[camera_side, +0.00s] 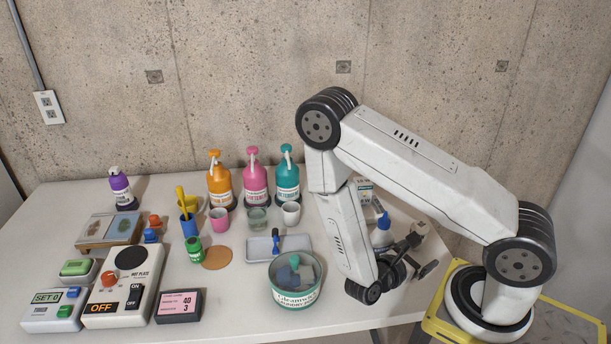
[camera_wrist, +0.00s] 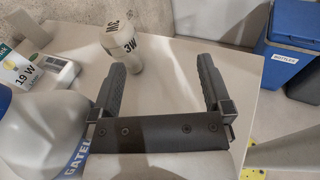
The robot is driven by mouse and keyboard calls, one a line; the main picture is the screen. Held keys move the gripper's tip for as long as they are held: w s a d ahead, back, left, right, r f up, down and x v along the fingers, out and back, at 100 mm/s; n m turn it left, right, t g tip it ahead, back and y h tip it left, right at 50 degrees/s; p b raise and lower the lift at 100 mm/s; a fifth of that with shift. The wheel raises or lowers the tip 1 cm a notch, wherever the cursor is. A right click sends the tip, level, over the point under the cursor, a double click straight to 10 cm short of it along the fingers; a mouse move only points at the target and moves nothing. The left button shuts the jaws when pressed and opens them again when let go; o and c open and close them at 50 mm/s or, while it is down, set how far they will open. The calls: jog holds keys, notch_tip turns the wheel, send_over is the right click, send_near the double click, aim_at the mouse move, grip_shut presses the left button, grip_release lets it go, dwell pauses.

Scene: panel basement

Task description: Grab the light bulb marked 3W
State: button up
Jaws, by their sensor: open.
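A white light bulb marked 3W (camera_wrist: 124,42) is at the top of the wrist view, beyond the tip of my left finger and left of the middle of the gap. My gripper (camera_wrist: 162,64) is open, with nothing between its fingers. In the side view my gripper (camera_side: 424,254) is low at the right end of the table, and I cannot clearly make out the 3W bulb there. A box marked 19 W (camera_wrist: 24,68) is at the left of the wrist view, apart from the 3W bulb.
A large white and blue bottle (camera_wrist: 45,130) is close to my gripper's left side. A small white device (camera_wrist: 62,70) is beside the box. A blue bin (camera_wrist: 290,45) is beyond the table's edge. A round tub (camera_side: 297,290) and tray (camera_side: 262,250) are left of my arm.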

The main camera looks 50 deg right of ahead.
jog(key=n+t, duration=0.1)
jog(key=f+n+t+h, duration=0.1)
jog(key=n, duration=0.1)
jog(key=shift+w+d+f+t+h, duration=0.25)
jog(key=shift+w+d+t+h, duration=0.05)
jog(key=shift+d+t, duration=0.1)
jog(key=n+t, duration=0.1)
jog(key=f+n+t, duration=0.1)
jog(key=shift+w+d+t, duration=0.1)
jog(key=shift+w+t, duration=0.2)
jog(key=shift+t, duration=0.1)
jog(key=shift+w+f+t+h, duration=0.15)
jog(key=shift+w+t+h, duration=0.15)
jog(key=shift+w, duration=0.15)
jog(key=shift+d, duration=0.15)
jog(key=shift+w+d, duration=0.1)
jog(key=shift+d, duration=1.05)
jog(key=shift+d, duration=0.1)
jog(key=shift+w+d, duration=0.15)
jog(key=shift+d, duration=1.1)
jog(key=shift+w+d, duration=0.1)
jog(key=shift+d, duration=1.15)
